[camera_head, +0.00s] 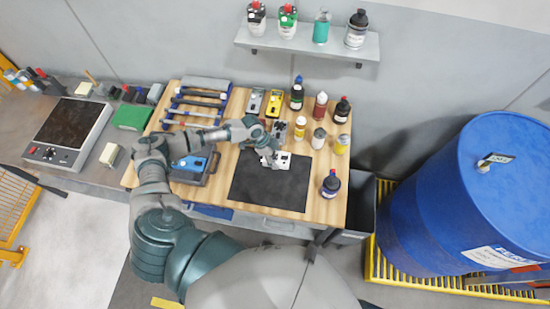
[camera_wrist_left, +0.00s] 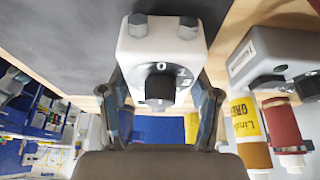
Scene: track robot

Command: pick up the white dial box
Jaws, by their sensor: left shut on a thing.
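The white dial box (camera_head: 284,161) is at the top edge of the black mat (camera_head: 262,196) on the wooden table. In the left wrist view the white dial box (camera_wrist_left: 161,48) shows a black knob on its face and two grey fittings at its far end. My left gripper (camera_head: 268,157) is over it in the head view. In the left wrist view the fingers of my left gripper (camera_wrist_left: 162,90) are shut on the box from both sides. I cannot tell whether the box touches the mat. My right gripper is not in view.
A grey device (camera_head: 279,130) and a yellow meter (camera_head: 274,102) lie behind the box. The mat's front is clear.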

